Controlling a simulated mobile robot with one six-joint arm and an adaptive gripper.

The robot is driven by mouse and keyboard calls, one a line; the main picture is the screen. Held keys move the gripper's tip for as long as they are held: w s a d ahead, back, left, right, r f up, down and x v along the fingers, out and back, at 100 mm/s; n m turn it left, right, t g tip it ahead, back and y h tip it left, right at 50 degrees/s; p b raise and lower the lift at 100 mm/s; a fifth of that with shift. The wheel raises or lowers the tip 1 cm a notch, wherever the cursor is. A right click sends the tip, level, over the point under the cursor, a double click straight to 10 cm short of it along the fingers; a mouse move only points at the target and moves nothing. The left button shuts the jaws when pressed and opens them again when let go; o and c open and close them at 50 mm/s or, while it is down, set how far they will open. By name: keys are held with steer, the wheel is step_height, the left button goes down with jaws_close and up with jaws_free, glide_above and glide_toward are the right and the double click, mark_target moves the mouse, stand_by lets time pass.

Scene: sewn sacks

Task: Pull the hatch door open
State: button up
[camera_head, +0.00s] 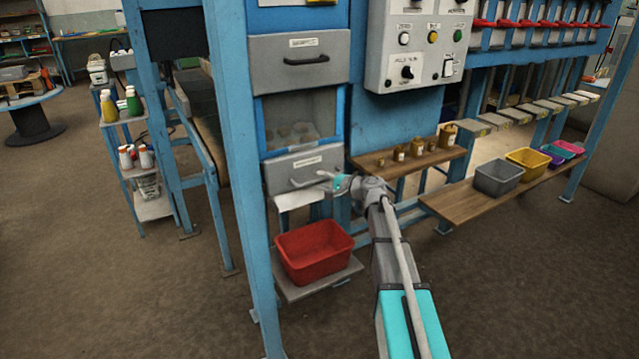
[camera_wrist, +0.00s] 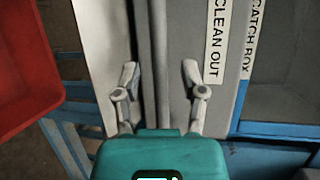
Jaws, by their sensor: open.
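The hatch door (camera_head: 312,162) is the low grey panel on the blue frame, with a white label and a grey handle (camera_head: 300,184). In the wrist view the door (camera_wrist: 226,95) bears a "CLEAN OUT" label (camera_wrist: 216,40). The door looks shut. My gripper (camera_head: 326,180) is at the right end of the handle. In the wrist view my gripper (camera_wrist: 160,72) is open, its two fingers on either side of a long grey bar (camera_wrist: 158,60) that looks like the handle. I cannot tell whether the fingers touch it. My gripper hides part of the door's right side.
A red bin (camera_head: 314,250) stands on a low shelf below the door. A window (camera_head: 300,120) and a grey panel with a black handle (camera_head: 306,60) are above. A wooden shelf (camera_head: 375,160) with small containers is to the right. Open floor lies in front.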

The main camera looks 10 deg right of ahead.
steer(key=shift+x, duration=0.8)
jaws_close()
